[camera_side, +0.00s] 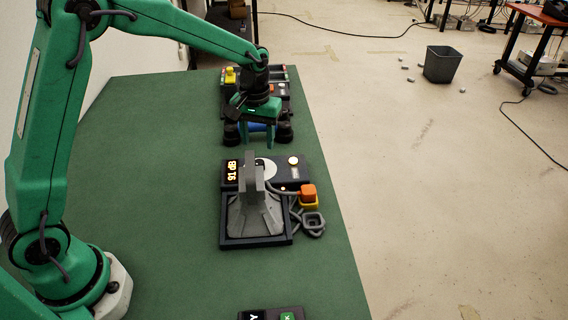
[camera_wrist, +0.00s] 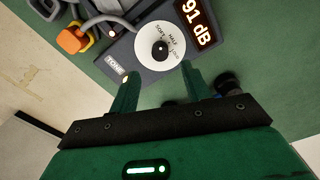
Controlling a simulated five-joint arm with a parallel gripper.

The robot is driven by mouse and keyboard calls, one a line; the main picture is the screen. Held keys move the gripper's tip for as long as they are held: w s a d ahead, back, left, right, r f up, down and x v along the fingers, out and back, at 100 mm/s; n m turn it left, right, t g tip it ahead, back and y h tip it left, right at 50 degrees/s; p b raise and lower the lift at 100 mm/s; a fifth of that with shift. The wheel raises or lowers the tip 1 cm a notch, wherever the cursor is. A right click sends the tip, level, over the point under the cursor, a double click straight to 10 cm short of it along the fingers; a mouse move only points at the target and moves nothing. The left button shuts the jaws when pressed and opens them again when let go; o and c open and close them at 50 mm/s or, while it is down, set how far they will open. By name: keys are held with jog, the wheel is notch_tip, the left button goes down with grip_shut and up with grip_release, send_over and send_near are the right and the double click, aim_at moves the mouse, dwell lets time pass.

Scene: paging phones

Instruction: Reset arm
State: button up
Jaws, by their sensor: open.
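My green arm reaches over the green table (camera_side: 160,190) from the left. My gripper (camera_side: 259,138) points down, open and empty, in front of the far black device (camera_side: 283,92). It is behind the near dark console (camera_side: 303,172). In the wrist view the two green fingertips of my gripper (camera_wrist: 160,82) are spread apart, with the console's edge beyond them. The console has a white dial (camera_wrist: 160,48) with a black knob and a lit display (camera_wrist: 197,22) reading "91 dB". A grey stand-like piece (camera_side: 255,205) sits in the dark tray (camera_side: 258,242) at its front.
An orange and yellow block (camera_side: 308,195) and a grey cable coil (camera_side: 312,222) lie right of the tray. A small labelled panel (camera_side: 270,313) is at the table's near edge. A dark bin (camera_side: 441,64) stands on the floor. The table's left side is clear.

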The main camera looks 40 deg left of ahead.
jog(key=shift+r, duration=0.5)
jog(key=shift+s+r, duration=0.1)
jog(key=shift+s+r, duration=0.1)
jog(key=shift+r, duration=0.15)
jog(key=s+a+r+m+t, duration=0.2)
jog(key=s+r+t, duration=0.1)
jog(key=s+r, duration=0.85)
jog(key=s+m+t, duration=0.2)
jog(key=s, duration=1.2)
jog(key=shift+a+r+m+t, duration=0.3)
jog(key=shift+a, duration=0.05)
